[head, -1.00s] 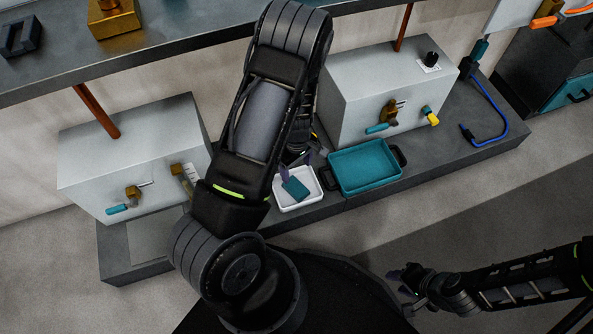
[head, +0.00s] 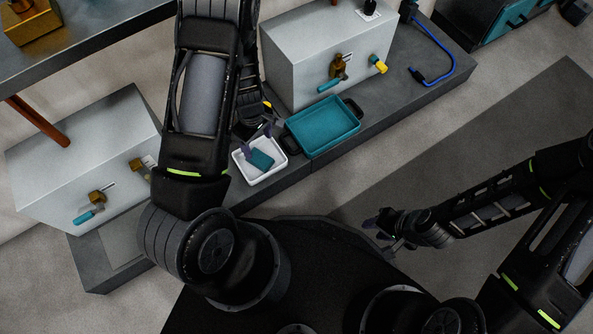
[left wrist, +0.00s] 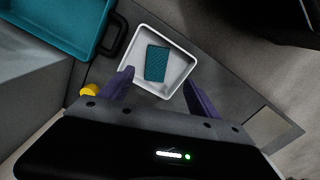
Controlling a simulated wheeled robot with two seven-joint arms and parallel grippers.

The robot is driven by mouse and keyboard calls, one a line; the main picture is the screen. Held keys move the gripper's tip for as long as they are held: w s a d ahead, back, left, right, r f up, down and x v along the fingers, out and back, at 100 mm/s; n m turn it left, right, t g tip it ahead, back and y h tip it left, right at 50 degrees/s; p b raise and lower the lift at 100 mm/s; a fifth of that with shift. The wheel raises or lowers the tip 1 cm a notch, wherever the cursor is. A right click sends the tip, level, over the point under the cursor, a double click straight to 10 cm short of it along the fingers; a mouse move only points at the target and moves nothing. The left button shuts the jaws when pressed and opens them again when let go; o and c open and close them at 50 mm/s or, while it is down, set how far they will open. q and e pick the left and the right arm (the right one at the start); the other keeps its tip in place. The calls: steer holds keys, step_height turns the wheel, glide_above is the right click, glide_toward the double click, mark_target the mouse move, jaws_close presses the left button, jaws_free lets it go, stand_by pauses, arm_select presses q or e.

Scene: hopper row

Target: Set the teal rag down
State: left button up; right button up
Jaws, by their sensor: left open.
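The teal rag (head: 262,160) lies in the small white tray (head: 243,172) on the grey ledge. In the left wrist view the rag (left wrist: 156,63) is a flat, textured rectangle inside the white tray (left wrist: 180,72), apart from its walls. My left gripper (head: 258,141) is over the tray; its dark purple fingers (left wrist: 158,80) are spread with nothing between them. The rag is beyond the fingertips and seems clear of them. My right gripper (head: 383,236) is away to the right, low and empty; its fingers look apart.
A teal tray with dark handles (head: 322,127) stands just right of the white tray. Grey hopper boxes stand behind on the left (head: 85,165) and right (head: 310,60), with taps on their fronts. A blue hose (head: 440,75) lies at the ledge's right end.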

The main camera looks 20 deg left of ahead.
arm_select(q)
steer(key=s+d+m+h, duration=0.1)
steer(key=s+d+m, duration=0.3)
steer(key=d, duration=0.3)
steer(key=s+d+m+h, duration=0.1)
steer(key=s+d+m, duration=0.2)
steer(key=d, duration=0.4)
steer(key=s+d+m+t+h, duration=0.1)
steer(key=s+d+m, duration=0.3)
steer(key=d, duration=0.4)
steer(key=shift+s+m+h, duration=0.35)
steer(key=shift+m+h, duration=0.05)
steer(key=shift+m, duration=0.5)
steer(key=shift+r, duration=0.1)
